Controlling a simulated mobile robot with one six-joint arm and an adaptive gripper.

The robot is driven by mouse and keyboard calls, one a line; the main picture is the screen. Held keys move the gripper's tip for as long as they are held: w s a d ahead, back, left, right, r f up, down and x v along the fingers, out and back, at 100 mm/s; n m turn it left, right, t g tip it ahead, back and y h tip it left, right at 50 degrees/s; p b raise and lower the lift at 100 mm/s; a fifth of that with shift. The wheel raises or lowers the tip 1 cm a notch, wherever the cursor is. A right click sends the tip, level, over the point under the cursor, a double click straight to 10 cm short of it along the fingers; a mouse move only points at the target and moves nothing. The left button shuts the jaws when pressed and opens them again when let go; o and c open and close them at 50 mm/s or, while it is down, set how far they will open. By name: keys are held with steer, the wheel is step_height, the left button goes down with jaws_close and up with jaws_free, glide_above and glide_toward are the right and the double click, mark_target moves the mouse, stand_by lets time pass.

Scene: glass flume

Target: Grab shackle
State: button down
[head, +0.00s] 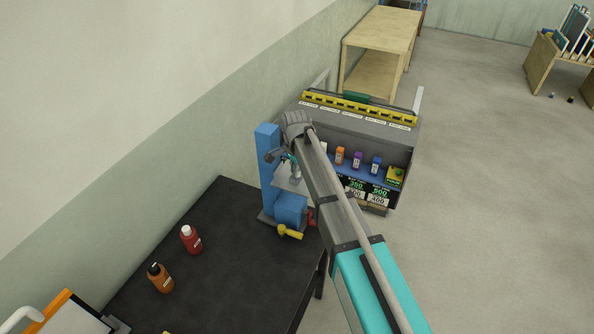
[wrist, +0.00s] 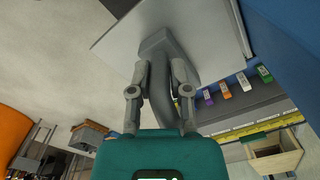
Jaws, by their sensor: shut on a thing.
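My gripper (wrist: 160,78) shows in the wrist view with its two grey fingers on either side of a curved grey piece, which I take to be the shackle (wrist: 157,48). The fingers are shut on it. Its upper end lies against a pale square plate (wrist: 200,30), and I cannot tell if it is fixed there. In the head view, my gripper (head: 291,162) is small and partly hidden by my arm, beside the blue column of a bench machine (head: 267,168). The shackle is too small to make out clearly there.
A black table (head: 225,250) bears a red bottle (head: 191,240) and an orange bottle (head: 160,279). A grey display stand (head: 350,130) with small coloured bottles stands behind my arm. A wooden table (head: 385,40) is farther back. Open floor lies to the right.

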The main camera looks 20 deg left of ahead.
steer(key=shift+r, duration=0.1)
steer(key=shift+r+p, duration=0.9)
steer(key=shift+p, duration=0.1)
steer(key=s+d+r+p, duration=0.7)
steer(key=s+r+p, duration=0.4)
steer(key=shift+s+d, duration=0.35)
steer(key=shift+f, duration=0.15)
